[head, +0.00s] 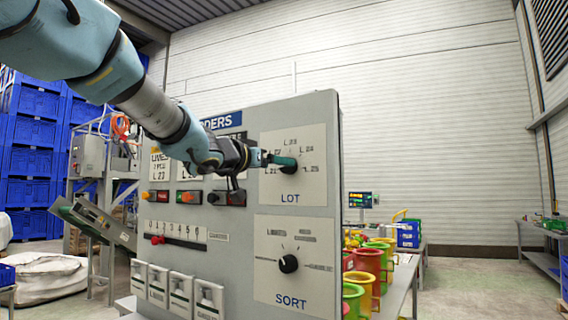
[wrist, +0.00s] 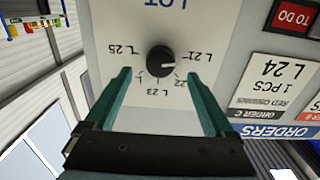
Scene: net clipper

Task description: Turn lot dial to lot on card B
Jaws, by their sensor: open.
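The lot dial (wrist: 160,60) is a round black knob on a white plate marked LOT. In the head view my gripper (head: 275,159) partly covers the dial. Card B, apparently the middle order card (head: 188,170), is partly behind my arm; its lot is unreadable.
Card C (wrist: 268,80) reads L 24; the leftmost card (head: 160,166) reads L 23. The sort dial (head: 288,263) is below the lot plate. Lit buttons (head: 189,198), a slider (head: 158,239) and several flap boxes (head: 180,292) share the panel. Coloured buckets (head: 368,262) stand to the right.

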